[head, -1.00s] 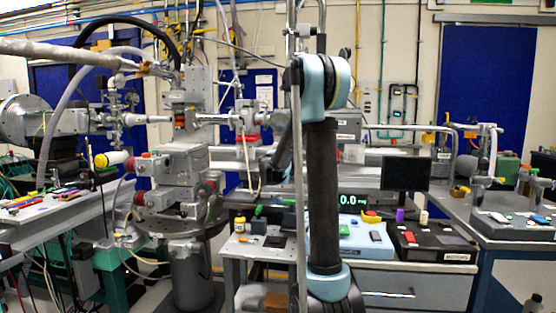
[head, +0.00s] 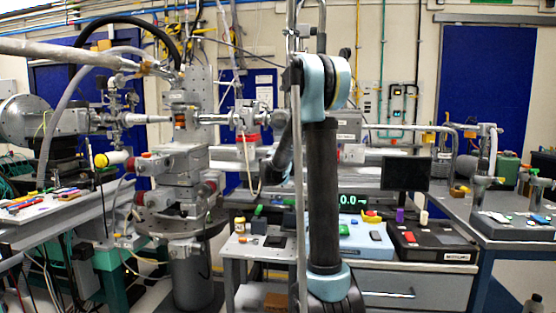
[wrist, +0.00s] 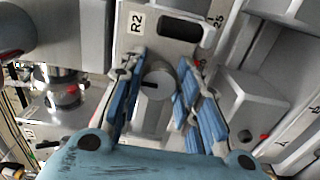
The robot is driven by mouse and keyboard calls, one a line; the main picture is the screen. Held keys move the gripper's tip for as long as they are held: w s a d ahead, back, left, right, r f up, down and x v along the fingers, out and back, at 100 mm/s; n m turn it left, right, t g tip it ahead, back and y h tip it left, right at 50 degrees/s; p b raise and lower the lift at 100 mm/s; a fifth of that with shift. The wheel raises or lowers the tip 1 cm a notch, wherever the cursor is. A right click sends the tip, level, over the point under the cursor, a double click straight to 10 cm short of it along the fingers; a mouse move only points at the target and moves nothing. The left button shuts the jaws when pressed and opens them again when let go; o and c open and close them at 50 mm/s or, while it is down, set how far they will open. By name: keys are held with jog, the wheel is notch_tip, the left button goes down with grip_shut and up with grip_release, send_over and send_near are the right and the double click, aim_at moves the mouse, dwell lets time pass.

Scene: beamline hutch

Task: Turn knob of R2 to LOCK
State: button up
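In the wrist view, a plate with an R2 label (wrist: 138,22) carries a round grey knob (wrist: 158,80) with a short dark mark on its face. My gripper (wrist: 161,70) is open, with one blue-padded finger on each side of the knob. The left finger is very close to the knob's edge; I cannot tell whether either finger touches it. A dark rectangular window (wrist: 179,28) sits on the plate above the knob. I cannot read a LOCK mark. In the head view my arm hides the gripper and I cannot make out the knob.
In the wrist view, a grey box (wrist: 248,105) stands close to the right of my fingers, and metal housing (wrist: 75,35) lies to the left. In the head view, a bench with a blue instrument (head: 362,240) and a dark monitor (head: 404,174) stands at right.

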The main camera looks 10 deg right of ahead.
jog(key=shift+o, duration=0.2)
jog(key=v, duration=1.2)
jog(key=shift+f, duration=0.1)
